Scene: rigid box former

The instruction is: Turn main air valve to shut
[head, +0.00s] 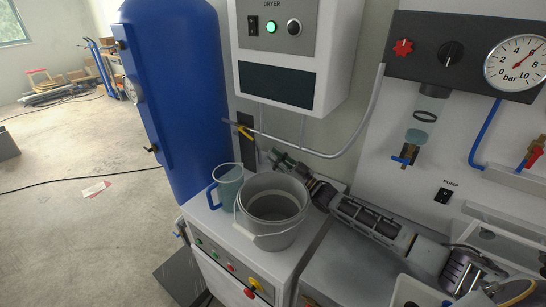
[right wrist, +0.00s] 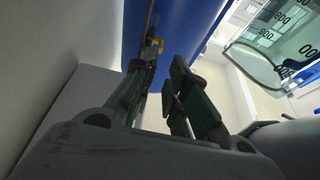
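A small valve with a yellow handle (head: 243,131) sits on the thin grey pipe between the blue tank and the dryer. Its handle slants down to the right in the head view. The yellow part also shows in the right wrist view (right wrist: 156,44), just beyond the fingertips. My right gripper (head: 277,159) reaches in from the right above the bucket, short of the valve and apart from it in the head view. Its green-padded fingers (right wrist: 166,72) are spread with nothing between them. My left gripper is not in view.
A grey bucket (head: 271,232) and a jug with a blue handle (head: 228,184) stand on the white cabinet below my right gripper. The blue tank (head: 178,90) is left of the valve. The dryer box (head: 285,92) hangs above. Floor at left is mostly clear.

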